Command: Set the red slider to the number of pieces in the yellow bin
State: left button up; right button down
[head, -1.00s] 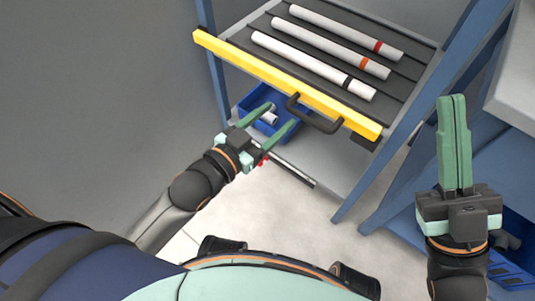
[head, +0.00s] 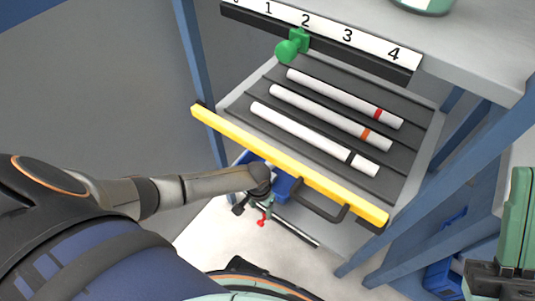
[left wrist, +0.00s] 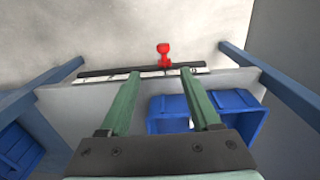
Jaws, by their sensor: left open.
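The red slider (left wrist: 163,53) sits on a dark rail with a white number scale (left wrist: 175,72) at the front edge of the lower shelf. Its digits are too small to read. It also shows as a small red knob in the head view (head: 262,220). My left gripper (left wrist: 160,75) is open and empty above the shelf, its fingers spread to either side of the slider's position in the wrist picture, apart from it. In the head view the left gripper (head: 258,206) is mostly hidden by my arm. My right gripper (head: 518,200) is shut at the right edge. No yellow bin shows.
A drawer with a yellow front bar (head: 235,140) and black handle holds three white pipes (head: 330,120) banded red, orange and black. A green slider (head: 292,46) stands at 2 on the upper scale (head: 370,43). A blue bin (left wrist: 173,108) sits on the lower shelf.

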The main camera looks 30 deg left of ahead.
aim_at(260, 223)
pick_arm(q)
jog(key=f+b, duration=0.2)
jog(key=f, duration=0.2)
jog(key=f+b, duration=0.3)
jog(key=f, duration=0.1)
jog(key=f+b, duration=0.3)
jog(key=f, duration=0.1)
jog(key=shift+a+f, duration=0.25)
jog(key=shift+f, duration=0.05)
pick_arm(e)
notch_tip(260, 223, down, 9)
jog(key=a, duration=0.1)
jog(key=shift+w, duration=0.15)
pick_arm(q)
grip_shut()
dwell(0.4)
